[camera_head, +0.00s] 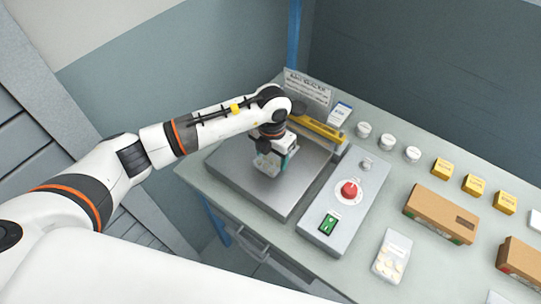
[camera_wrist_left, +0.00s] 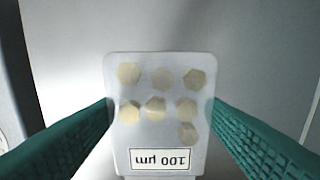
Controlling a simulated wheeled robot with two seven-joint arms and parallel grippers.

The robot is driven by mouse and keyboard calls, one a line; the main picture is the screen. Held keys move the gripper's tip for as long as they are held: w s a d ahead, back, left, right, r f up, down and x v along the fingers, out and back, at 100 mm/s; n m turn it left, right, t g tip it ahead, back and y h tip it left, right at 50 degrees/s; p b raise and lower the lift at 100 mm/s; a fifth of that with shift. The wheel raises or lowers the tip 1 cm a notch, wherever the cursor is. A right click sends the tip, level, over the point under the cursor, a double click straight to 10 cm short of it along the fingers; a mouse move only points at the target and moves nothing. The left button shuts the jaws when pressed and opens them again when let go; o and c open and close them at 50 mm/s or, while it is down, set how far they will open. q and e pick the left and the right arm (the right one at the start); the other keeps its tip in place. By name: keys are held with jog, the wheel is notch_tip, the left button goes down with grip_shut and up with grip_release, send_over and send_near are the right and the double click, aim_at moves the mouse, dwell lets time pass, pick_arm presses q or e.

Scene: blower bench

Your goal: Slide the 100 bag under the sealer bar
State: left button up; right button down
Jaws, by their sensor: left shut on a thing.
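The 100 bag (camera_wrist_left: 157,90) is a clear pouch with several pale hexagonal pieces and a label reading "100 µm", upside down in the left wrist view. My left gripper (camera_wrist_left: 158,112) is shut on it, with a green finger at each side edge. In the head view the left gripper (camera_head: 283,152) is above the grey steel plate (camera_head: 240,176), and the bag (camera_head: 266,163) shows partly below it. I cannot tell whether the bag touches the plate. The yellow sealer bar (camera_head: 318,129) is at the plate's far side, apart from the bag. My right gripper is not in view.
A grey control box (camera_head: 345,200) with a red knob and green switch stands right of the plate. A second clear bag (camera_head: 392,256) lies beyond it. Several white jars (camera_head: 388,140), yellow boxes (camera_head: 473,184) and a cardboard box (camera_head: 440,212) stand at right. A sign (camera_head: 307,88) stands behind.

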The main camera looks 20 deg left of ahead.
pick_arm(q)
jog(key=shift+w+d+f, duration=0.1)
jog(key=shift+f, duration=0.3)
jog(key=shift+w+d+f+b, duration=0.1)
jog(key=shift+w+d+b, duration=0.25)
jog(key=shift+w+b, duration=0.6)
jog(key=shift+w+d+r+b, duration=0.1)
jog(key=shift+w+d+b, duration=0.2)
jog(key=shift+w+b, duration=0.65)
jog(key=shift+w+d+f+b, duration=0.1)
jog(key=shift+w+d+b, duration=0.25)
jog(key=shift+w+b, duration=0.55)
jog(key=shift+w+d+b, duration=0.25)
jog(key=shift+w+b, duration=0.25)
jog(key=shift+w, duration=0.25)
jog(key=shift+f, duration=0.1)
jog(key=o, duration=1.2)
notch_tip(320, 180, up, 12)
jog(key=shift+r+b, duration=0.1)
jog(key=shift+b, duration=0.95)
